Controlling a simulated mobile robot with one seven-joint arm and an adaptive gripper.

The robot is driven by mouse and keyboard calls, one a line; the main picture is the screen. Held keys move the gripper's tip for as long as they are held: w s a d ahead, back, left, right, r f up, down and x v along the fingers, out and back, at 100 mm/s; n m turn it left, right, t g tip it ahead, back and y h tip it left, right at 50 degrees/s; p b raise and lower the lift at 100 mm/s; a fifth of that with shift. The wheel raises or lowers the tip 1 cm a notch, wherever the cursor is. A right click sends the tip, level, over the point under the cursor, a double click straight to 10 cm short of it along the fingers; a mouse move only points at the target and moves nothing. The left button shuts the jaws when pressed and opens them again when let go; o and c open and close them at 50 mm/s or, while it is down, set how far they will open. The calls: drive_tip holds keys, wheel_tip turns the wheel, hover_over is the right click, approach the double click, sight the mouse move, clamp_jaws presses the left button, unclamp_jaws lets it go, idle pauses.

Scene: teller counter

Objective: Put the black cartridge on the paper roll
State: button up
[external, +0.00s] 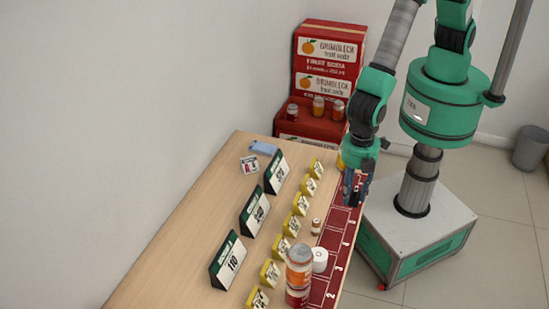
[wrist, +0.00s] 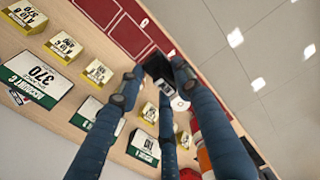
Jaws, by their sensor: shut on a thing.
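My gripper (external: 352,192) hangs over the red-marked strip of the counter, towards its far end in the external view. In the wrist view its blue fingers (wrist: 157,70) are shut on the black cartridge (wrist: 158,63), which sits between the tips. I cannot make out the cartridge in the external view. The white paper roll (external: 320,260) stands on the counter nearer the camera, apart from my gripper, beside a large orange-and-white can.
The orange-and-white can (external: 299,275) stands close by the roll. Yellow price blocks (external: 291,224) and larger green-and-white signs (external: 254,212) line the counter. Red soda crates (external: 330,65) stand behind its far end.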

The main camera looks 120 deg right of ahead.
drive_tip(key=f, duration=0.5)
drive_tip(key=shift+d, duration=0.2)
hover_over(316, 253)
drive_tip(key=shift+a+f, duration=0.1)
drive_tip(key=shift+f, duration=0.55)
drive_tip(key=shift+f, duration=0.1)
idle(0.4)
drive_tip(key=shift+f, duration=1.7)
drive_tip(key=shift+f, duration=0.15)
drive_tip(key=o, duration=1.2)
drive_tip(key=shift+c, duration=0.2)
